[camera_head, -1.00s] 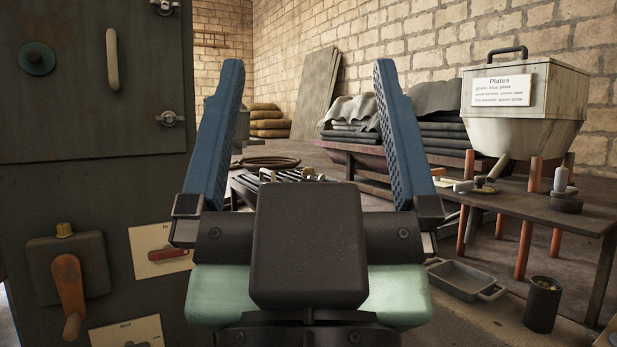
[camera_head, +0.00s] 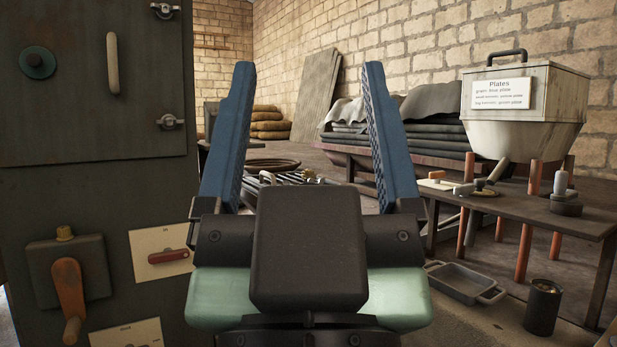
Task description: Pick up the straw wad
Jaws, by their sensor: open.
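My gripper (camera_head: 308,110) is in the middle of the head view, its two blue fingers spread apart with nothing between them. It is raised in front of the dark cabinet and the back of the room. I cannot make out a straw wad in this view. My gripper's dark body hides part of the floor and of the low rack behind it.
A dark green cabinet (camera_head: 95,100) with a rusty lever (camera_head: 69,290) stands close on the left. A cream hopper (camera_head: 525,105) labelled "Plates" is above a low table (camera_head: 570,217) on the right. A metal tray (camera_head: 462,281) and a dark can (camera_head: 542,306) are on the floor.

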